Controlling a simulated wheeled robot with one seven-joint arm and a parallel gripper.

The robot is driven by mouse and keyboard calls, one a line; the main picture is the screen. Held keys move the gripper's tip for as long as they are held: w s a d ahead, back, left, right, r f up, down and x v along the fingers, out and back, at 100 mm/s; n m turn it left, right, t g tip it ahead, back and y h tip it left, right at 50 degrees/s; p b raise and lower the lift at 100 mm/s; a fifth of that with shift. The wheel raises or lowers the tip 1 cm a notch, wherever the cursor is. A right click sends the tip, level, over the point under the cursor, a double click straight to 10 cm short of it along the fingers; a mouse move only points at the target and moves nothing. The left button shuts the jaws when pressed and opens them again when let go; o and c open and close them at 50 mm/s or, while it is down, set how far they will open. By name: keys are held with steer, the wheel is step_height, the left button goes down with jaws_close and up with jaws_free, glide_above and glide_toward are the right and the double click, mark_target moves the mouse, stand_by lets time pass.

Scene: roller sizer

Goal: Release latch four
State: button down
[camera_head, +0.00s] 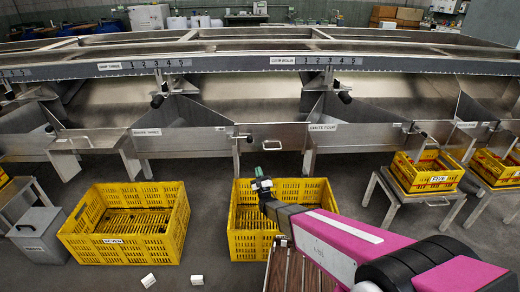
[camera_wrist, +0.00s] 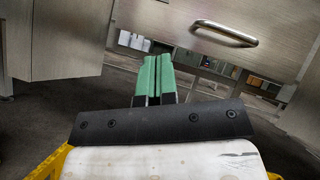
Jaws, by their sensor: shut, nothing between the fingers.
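The plate labelled with the word four (camera_head: 323,127) is on the steel chute front in the middle of the head view. A silver bar handle (camera_head: 272,145) is on the panel left of that plate; a bar handle (camera_wrist: 225,33) also shows in the wrist view, ahead and to the right of the fingertips. A black knob (camera_head: 345,97) is above the four plate. I cannot tell which part is latch four. My gripper (camera_head: 258,171) is shut and empty, below the handle and apart from it, over a yellow crate. Its green fingertips (camera_wrist: 156,62) lie together in the wrist view.
The yellow crate (camera_head: 293,191) stands under my gripper, another yellow crate (camera_head: 125,245) at left. A stool (camera_head: 395,196) holding a yellow crate labelled five (camera_head: 441,180) is at right. A grey bin (camera_head: 40,238) is far left. Small white blocks (camera_head: 148,281) lie on open floor.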

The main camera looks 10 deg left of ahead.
steer(key=shift+s+f+m+t+y, duration=0.35)
steer(key=shift+s+m+t+y, duration=0.15)
steer(key=shift+s+m+t, duration=0.3)
glide_toward(241, 139)
steer(key=w+d+r, duration=0.2)
steer(key=w+d, duration=0.1)
steer(key=w, duration=0.1)
steer(key=shift+s+a+r, duration=0.1)
steer(key=shift+s+r, duration=0.1)
steer(key=shift+r, duration=0.5)
